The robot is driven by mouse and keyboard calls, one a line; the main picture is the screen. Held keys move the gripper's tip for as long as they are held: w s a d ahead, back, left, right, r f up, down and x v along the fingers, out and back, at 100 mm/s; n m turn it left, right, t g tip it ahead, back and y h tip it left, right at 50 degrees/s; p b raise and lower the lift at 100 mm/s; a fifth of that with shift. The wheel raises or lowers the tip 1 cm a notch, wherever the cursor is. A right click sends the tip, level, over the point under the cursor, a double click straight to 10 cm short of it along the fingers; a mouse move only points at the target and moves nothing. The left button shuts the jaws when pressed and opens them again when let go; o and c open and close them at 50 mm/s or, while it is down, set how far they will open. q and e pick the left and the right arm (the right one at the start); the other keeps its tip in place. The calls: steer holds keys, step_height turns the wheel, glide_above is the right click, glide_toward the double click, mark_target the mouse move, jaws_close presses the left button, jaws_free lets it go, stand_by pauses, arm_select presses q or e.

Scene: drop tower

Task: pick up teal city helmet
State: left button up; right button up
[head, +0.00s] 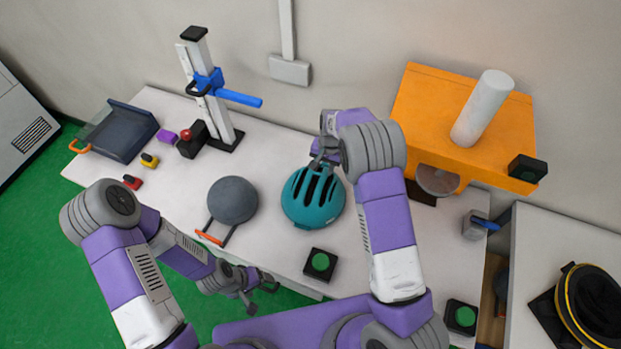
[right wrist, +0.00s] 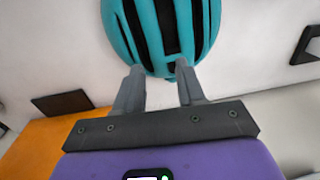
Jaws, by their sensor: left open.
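The teal city helmet (head: 313,198) is a rounded teal shell with dark slots, on the white table in the middle of the head view. In the right wrist view the helmet (right wrist: 165,32) fills the top centre. My right gripper (head: 318,160) is at its far edge. In the right wrist view its two fingers (right wrist: 160,78) stand apart, with the tips at the helmet's edge and part of the edge between them; whether they press on it is unclear. My left gripper (head: 262,292) is open and empty by the table's front edge.
A grey dome (head: 233,200) with an orange-handled frame lies left of the helmet. A green button box (head: 320,263) is in front. An orange stand with a white cylinder (head: 483,107) is at back right. A white post with a blue arm (head: 208,90) stands at back left.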

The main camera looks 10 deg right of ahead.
mark_target(322, 181)
steer(key=shift+s+f, duration=0.3)
steer(key=shift+f, duration=0.1)
steer(key=f, duration=0.4)
steer(key=f+p, duration=0.1)
steer(key=f, duration=0.1)
steer(key=shift+s+a, duration=0.1)
steer(key=shift+a, duration=0.15)
steer(key=shift+c, duration=0.3)
jaws_close()
